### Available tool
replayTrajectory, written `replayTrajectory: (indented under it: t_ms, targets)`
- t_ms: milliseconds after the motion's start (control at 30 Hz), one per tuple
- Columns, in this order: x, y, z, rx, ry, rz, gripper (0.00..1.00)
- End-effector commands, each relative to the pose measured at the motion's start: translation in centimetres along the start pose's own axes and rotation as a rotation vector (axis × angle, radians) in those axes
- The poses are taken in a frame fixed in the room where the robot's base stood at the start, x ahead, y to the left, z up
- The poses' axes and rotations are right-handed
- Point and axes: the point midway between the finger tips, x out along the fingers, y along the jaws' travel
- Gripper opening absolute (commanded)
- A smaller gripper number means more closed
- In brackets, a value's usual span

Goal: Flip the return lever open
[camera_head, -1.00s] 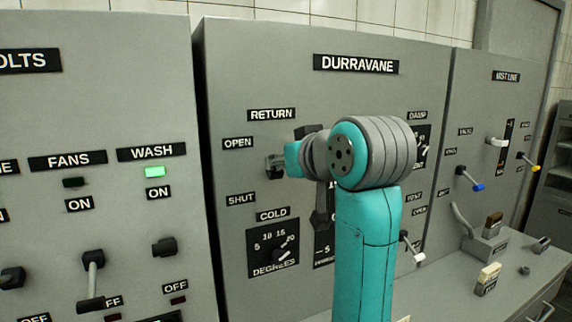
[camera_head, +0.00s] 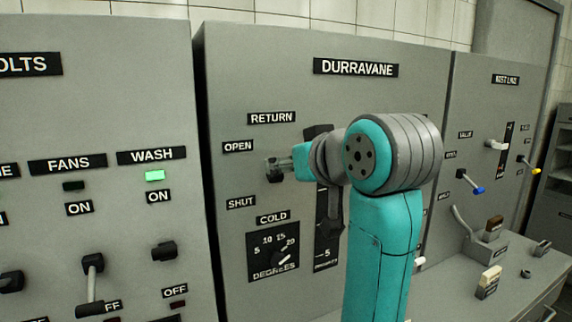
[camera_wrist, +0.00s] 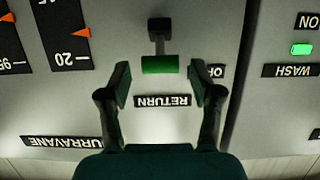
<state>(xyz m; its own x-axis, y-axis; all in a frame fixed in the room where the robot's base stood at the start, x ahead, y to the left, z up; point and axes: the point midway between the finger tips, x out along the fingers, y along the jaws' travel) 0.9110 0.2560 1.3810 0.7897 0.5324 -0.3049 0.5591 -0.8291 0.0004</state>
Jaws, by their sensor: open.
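The return lever (camera_wrist: 160,65) has a green grip on a black stem and base. In the wrist view, which is upside down, its grip points towards the RETURN label (camera_wrist: 162,100) and is level with the partly hidden OPEN label (camera_wrist: 216,71). My gripper (camera_wrist: 160,82) is open, with one finger on each side and a gap to the grip; nothing is held. In the head view my gripper (camera_head: 279,166) is in front of the lever, between the OPEN label (camera_head: 238,147) and the SHUT label (camera_head: 241,203), and partly hides it.
The DURRAVANE panel (camera_head: 225,260) also carries a COLD dial (camera_head: 273,252) below and a dark slider strip (camera_head: 328,245) behind my arm. A panel with a lit green WASH lamp (camera_head: 155,176) stands left. A counter (camera_head: 450,285) with small switches is at lower right.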

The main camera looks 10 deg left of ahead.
Motion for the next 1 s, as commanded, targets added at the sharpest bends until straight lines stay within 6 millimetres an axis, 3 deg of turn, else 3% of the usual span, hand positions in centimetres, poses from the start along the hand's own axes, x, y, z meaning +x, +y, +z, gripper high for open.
replayTrajectory:
  t_ms: [200,433,767,867,1000]
  targets:
    - [-3.3,0.0,-0.1,0.0,0.003,0.0,0.65]
    - [-4.6,0.0,0.0,0.0,0.0,-0.001,0.65]
    - [-4.4,0.1,0.3,0.003,-0.001,0.0,0.65]
    - [-3.5,0.5,1.7,0.014,-0.003,0.005,0.65]
    - [-1.4,1.6,5.5,0.047,-0.001,0.02,0.65]
